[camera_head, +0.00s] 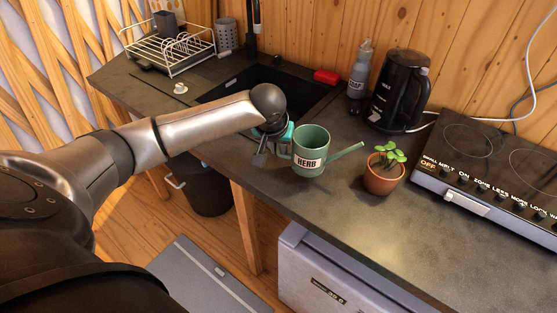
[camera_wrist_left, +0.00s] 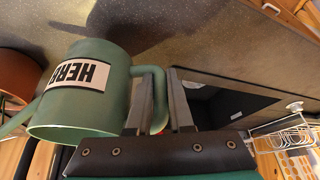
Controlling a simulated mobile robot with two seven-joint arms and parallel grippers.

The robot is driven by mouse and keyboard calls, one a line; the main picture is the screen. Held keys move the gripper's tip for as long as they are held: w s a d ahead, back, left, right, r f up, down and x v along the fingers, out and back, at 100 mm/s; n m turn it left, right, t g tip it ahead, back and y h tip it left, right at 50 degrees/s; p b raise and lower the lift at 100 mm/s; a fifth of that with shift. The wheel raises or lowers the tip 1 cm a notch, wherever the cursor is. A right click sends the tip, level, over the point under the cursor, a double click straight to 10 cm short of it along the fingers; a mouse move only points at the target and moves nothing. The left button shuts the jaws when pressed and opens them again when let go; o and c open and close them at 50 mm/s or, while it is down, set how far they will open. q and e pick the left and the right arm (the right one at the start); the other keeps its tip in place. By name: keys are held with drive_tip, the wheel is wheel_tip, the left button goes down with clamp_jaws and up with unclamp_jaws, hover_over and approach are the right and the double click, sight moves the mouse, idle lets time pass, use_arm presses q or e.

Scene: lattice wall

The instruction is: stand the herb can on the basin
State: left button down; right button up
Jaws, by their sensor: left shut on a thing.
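The herb can (camera_head: 309,146) is a green watering can with a white HERB label, a handle on its left and a spout pointing right. In the head view it is upright at the counter's front edge; whether it touches the counter I cannot tell. My left gripper (camera_head: 271,137) is beside it, shut on the handle. The left wrist view shows the can (camera_wrist_left: 108,100) upside down in the picture, its handle (camera_wrist_left: 159,112) between the two fingers (camera_wrist_left: 161,98). The basin (camera_head: 292,88) is a dark sink farther back, partly hidden by my left arm. My right gripper is not in view.
A potted plant (camera_head: 383,174) stands right of the can. A black kettle (camera_head: 397,92), a grey bottle (camera_head: 359,75) and a red item (camera_head: 326,77) are along the back. A dish rack (camera_head: 170,50) stands left of the basin. The stove (camera_head: 495,165) is at the right.

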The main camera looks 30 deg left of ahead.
use_arm(q)
wheel_tip(320, 180, down, 4)
drive_tip(key=shift+r+b, duration=0.1)
drive_tip(key=shift+b, duration=0.25)
drive_tip(key=shift+f, duration=0.25)
drive_tip(key=c, duration=0.8)
unclamp_jaws()
drive_tip(key=shift+r, duration=0.2)
drive_tip(key=p+v, duration=0.2)
drive_tip(key=v, duration=1)
drive_tip(key=shift+f+p, duration=0.1)
drive_tip(key=shift+p, duration=0.2)
